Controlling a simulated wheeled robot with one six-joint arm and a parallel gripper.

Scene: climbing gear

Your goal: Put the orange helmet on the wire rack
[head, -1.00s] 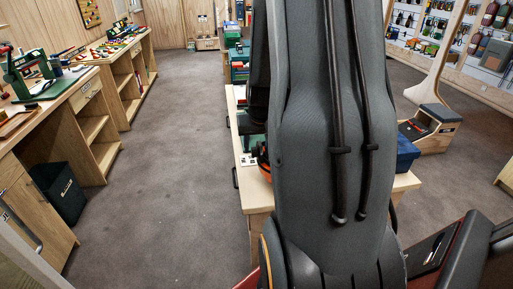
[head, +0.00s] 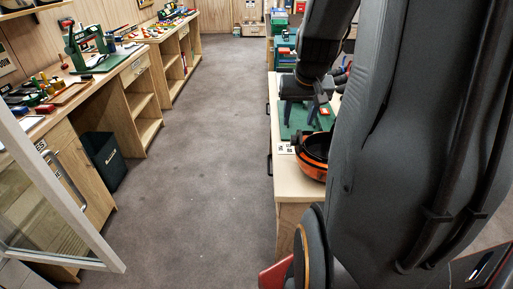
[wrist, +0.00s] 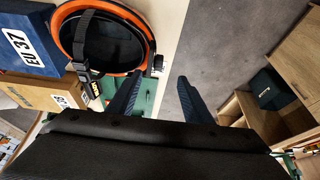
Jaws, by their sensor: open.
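The orange helmet (head: 312,170) sits at the near left part of a light wooden table, partly hidden by my arm in the head view. In the wrist view the helmet (wrist: 147,28) shows its black inside and a dark strap, with its open side toward the camera. My gripper (head: 300,126) is open and empty over the green mat on the table, just beyond the helmet. In the wrist view my gripper (wrist: 160,78) has its fingers apart, with nothing between them; the helmet lies beside the left finger. I cannot make out a wire rack in either view.
A blue box (wrist: 25,42) marked EU 37 and a brown box (wrist: 40,93) stand close to the helmet. The green mat (head: 290,131) lies on the table. A workbench (head: 130,70) and a dark bin (head: 103,160) are at left. The floor between is clear.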

